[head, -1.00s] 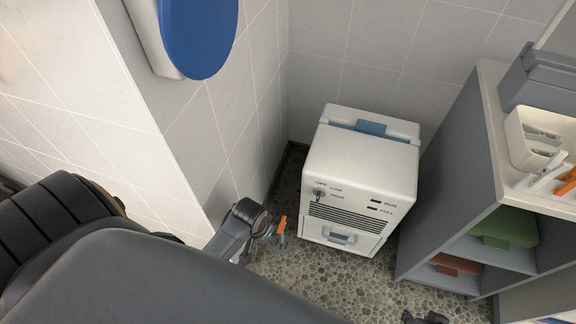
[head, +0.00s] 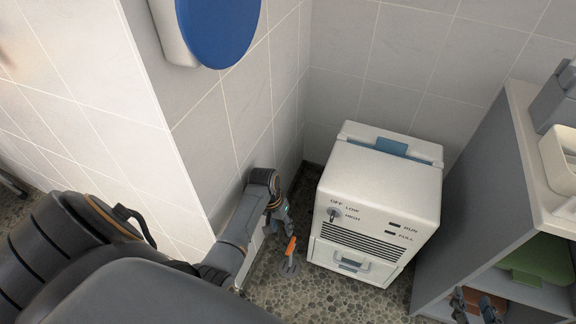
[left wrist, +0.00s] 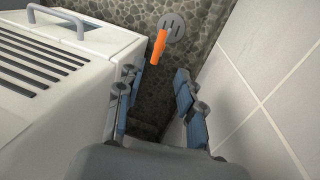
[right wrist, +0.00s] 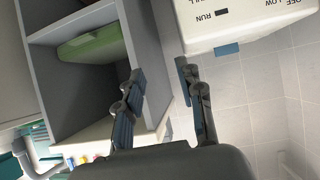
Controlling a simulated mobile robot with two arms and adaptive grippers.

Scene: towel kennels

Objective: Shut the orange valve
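The orange valve handle (head: 291,245) stands above a round grey floor plate (head: 289,268), between the wall and the white machine. In the left wrist view the handle (left wrist: 158,47) lies just beyond my fingertips, near the gap between them, with the plate (left wrist: 172,26) behind it. My left gripper (head: 281,214) points down beside the wall. In the left wrist view it is open and empty (left wrist: 157,78), apart from the handle. My right gripper (head: 473,303) is by the shelf at the lower right; in the right wrist view it is open and empty (right wrist: 160,72).
The white machine (head: 375,195) stands close to the valve on the right. The tiled wall (head: 240,120) closes in on the left. A grey shelf unit (head: 470,175) holds a green item (head: 540,262). Pebbled floor (head: 330,293) is open in front of the machine.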

